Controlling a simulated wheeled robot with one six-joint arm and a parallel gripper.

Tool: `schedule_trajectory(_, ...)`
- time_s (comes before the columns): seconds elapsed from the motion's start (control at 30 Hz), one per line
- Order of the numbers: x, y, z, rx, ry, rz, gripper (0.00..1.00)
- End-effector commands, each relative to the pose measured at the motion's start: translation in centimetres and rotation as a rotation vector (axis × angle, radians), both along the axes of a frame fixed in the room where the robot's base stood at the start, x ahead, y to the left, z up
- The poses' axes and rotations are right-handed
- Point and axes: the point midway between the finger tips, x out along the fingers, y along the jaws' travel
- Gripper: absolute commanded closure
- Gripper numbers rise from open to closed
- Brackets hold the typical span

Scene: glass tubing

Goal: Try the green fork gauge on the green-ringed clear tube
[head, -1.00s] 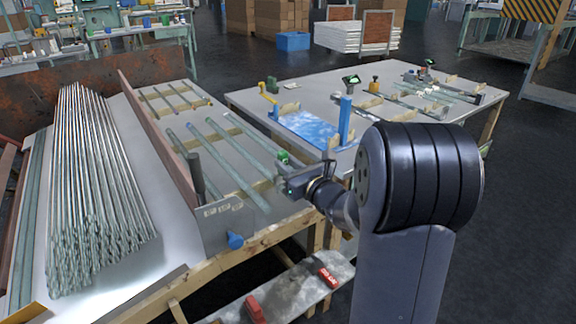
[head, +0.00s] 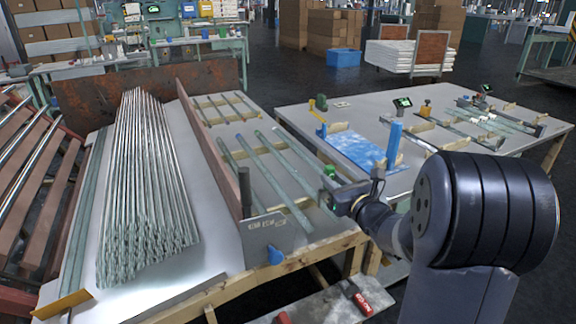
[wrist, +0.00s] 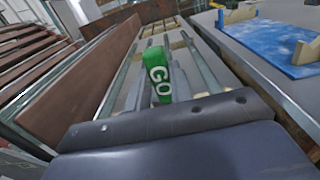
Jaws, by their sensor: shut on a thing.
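My gripper (head: 343,203) is shut on the green fork gauge (head: 330,171), over the near right end of the tube bench. In the wrist view the gauge (wrist: 158,76) stands up beyond the jaws with "GO" in white on its face. Its fork end is hidden. Several clear tubes (head: 264,166) lie side by side on wooden supports, just left of the gripper; they also run away behind the gauge in the wrist view (wrist: 122,78). I cannot make out a green ring on any tube, nor whether the gauge touches one.
A rusty upright divider (head: 212,150) splits the bench from a large bundle of rods (head: 145,190). A grey end plate (head: 268,236) stands at the near edge. A second table at right holds a blue board (head: 362,151) and a blue post (head: 394,145).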

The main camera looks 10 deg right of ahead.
Motion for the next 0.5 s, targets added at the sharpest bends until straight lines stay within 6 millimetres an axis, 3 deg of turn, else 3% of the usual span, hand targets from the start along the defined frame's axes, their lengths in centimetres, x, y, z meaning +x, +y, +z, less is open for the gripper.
schedule_trajectory(0.5,0.0,0.0,2.3,0.001,-0.002,0.0,1.0)
